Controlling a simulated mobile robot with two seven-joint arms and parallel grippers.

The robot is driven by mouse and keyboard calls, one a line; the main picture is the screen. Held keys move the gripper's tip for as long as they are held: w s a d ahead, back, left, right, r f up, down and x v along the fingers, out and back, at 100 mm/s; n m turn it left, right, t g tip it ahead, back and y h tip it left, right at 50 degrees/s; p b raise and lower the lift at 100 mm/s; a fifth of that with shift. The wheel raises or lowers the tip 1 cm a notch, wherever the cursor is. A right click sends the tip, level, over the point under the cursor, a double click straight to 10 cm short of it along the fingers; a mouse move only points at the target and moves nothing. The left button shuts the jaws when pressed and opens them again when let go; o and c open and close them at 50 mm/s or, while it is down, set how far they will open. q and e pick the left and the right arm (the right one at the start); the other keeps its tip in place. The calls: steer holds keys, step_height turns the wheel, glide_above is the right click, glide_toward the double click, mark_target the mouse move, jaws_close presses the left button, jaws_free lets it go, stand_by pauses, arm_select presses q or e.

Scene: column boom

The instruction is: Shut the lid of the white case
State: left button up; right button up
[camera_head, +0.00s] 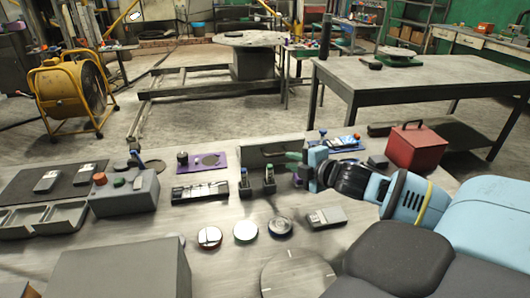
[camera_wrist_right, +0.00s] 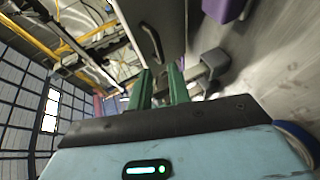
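A grey-olive upright panel (camera_head: 252,157) with a dark handle (camera_head: 274,153) stands mid-table; it looks like part of the case, though it does not look white here. I cannot tell how far its lid is open. In the right wrist view the panel (camera_wrist_right: 120,10) is close ahead, its handle (camera_wrist_right: 150,36) running toward the fingers. My right gripper (camera_head: 290,157) is at the panel's right end, green fingers apart. In the wrist view the fingertips (camera_wrist_right: 160,70) have a gap between them, with the handle's near end just beyond. Contact is unclear. My left gripper is not in view.
Two small dark stands (camera_head: 257,184) are in front of the panel. A purple plate (camera_head: 215,162) lies to its left. Round discs (camera_head: 246,231) and a grey device (camera_head: 326,217) lie nearer. A red box (camera_head: 415,148) is behind my right arm. Bare tabletop shows between the items.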

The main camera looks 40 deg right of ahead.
mark_target(276, 155)
steer(key=b+x, duration=0.1)
steer(key=x, duration=0.5)
steer(key=shift+w+f, duration=0.1)
steer(key=shift+w, duration=0.15)
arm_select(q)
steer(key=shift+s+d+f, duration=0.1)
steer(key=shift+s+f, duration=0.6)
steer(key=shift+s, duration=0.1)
arm_select(e)
steer(key=shift+w+d+f, duration=0.1)
steer(key=shift+w+f, duration=0.05)
steer(key=shift+w, duration=0.3)
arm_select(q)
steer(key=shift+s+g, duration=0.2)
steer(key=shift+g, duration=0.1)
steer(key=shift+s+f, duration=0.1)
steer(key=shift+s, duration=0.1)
arm_select(e)
jaws_close()
